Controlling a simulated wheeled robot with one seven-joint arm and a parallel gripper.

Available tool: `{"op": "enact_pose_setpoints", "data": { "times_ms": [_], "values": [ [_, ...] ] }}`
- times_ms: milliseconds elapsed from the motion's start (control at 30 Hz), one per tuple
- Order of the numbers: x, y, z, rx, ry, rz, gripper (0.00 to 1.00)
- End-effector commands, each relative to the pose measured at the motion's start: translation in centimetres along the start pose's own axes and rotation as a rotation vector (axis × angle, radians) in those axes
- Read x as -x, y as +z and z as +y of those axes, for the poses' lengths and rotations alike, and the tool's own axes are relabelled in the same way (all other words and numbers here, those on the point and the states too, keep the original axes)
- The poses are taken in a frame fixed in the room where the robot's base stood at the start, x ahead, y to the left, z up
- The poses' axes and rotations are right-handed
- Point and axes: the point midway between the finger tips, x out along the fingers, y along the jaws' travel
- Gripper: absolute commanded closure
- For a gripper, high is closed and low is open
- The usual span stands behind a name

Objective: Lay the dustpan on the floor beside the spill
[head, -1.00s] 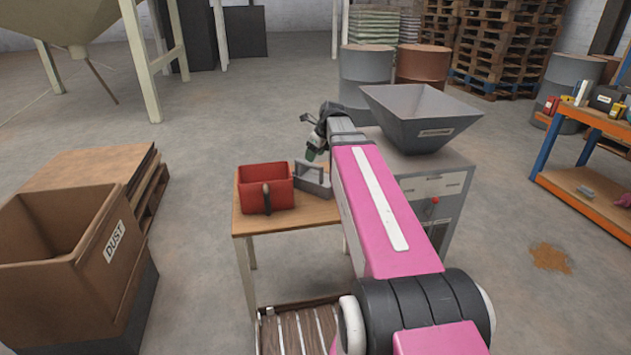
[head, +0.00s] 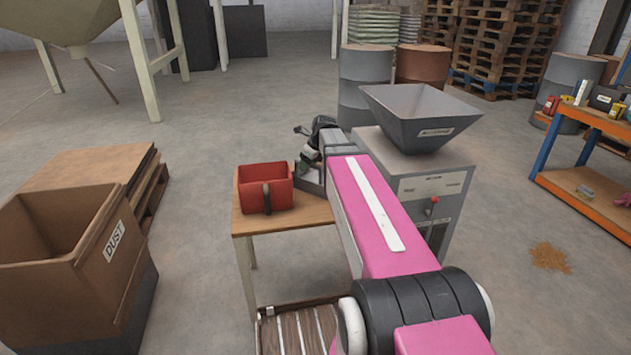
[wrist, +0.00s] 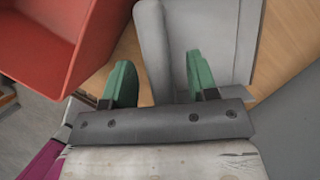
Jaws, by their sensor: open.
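The grey dustpan (head: 311,182) sits on the small wooden table, just right of a red open container; my arm hides part of it. In the wrist view the dustpan (wrist: 225,40) lies below my gripper (wrist: 159,62). The two green fingers are apart and empty, one on either side of the dustpan's raised grey bar in the picture. I cannot tell how far the fingertips are above it. In the head view my gripper (head: 309,150) is over the back of the table. The spill (head: 549,257) is a brown patch on the floor at the right.
The red container (head: 264,188) stands close beside the dustpan on the table (head: 290,220). A grey machine with a hopper (head: 420,115) stands right of the table. A DUST box (head: 70,260) is at left. An orange shelf (head: 585,200) stands beyond the spill. Floor around the spill is clear.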

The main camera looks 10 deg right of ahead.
Motion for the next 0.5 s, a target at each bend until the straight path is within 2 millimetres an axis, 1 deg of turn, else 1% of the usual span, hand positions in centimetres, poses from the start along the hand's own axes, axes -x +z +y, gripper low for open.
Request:
{"op": "enact_pose_setpoints", "data": {
  "times_ms": [500],
  "values": [
    [-0.43, -0.18, 0.00, 0.000, 0.000, 0.000, 0.47]
  ]
}}
